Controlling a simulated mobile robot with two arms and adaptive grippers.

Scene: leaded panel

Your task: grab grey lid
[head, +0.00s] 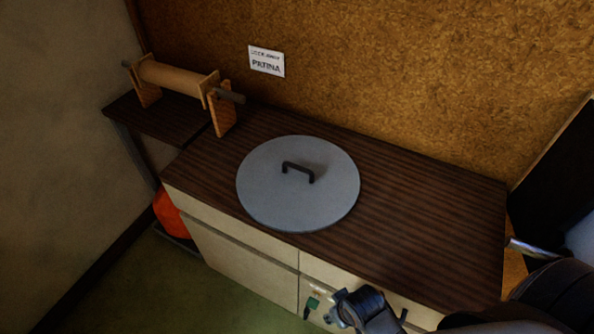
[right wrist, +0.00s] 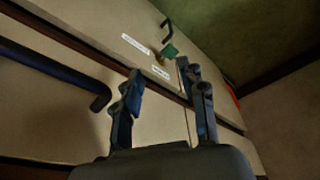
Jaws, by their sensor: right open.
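The grey lid (head: 318,205) is a large round disc lying flat on the dark striped cabinet top. A black arched handle (head: 298,169) stands near its middle. My right gripper (head: 338,306) is low in front of the cabinet, below the top's front edge, and apart from the lid. In the right wrist view my right gripper (right wrist: 163,92) shows two spread fingers with nothing between them, facing the cabinet front. The lid does not show in that view. My left gripper is in neither view.
The cabinet top (head: 425,215) is bare right of the lid. A wooden roller stand (head: 175,78) is at the back left. A green-tagged key (head: 311,306) is on the cabinet front; its tag shows in the right wrist view (right wrist: 170,50). A dark bar handle (right wrist: 50,72) is close by.

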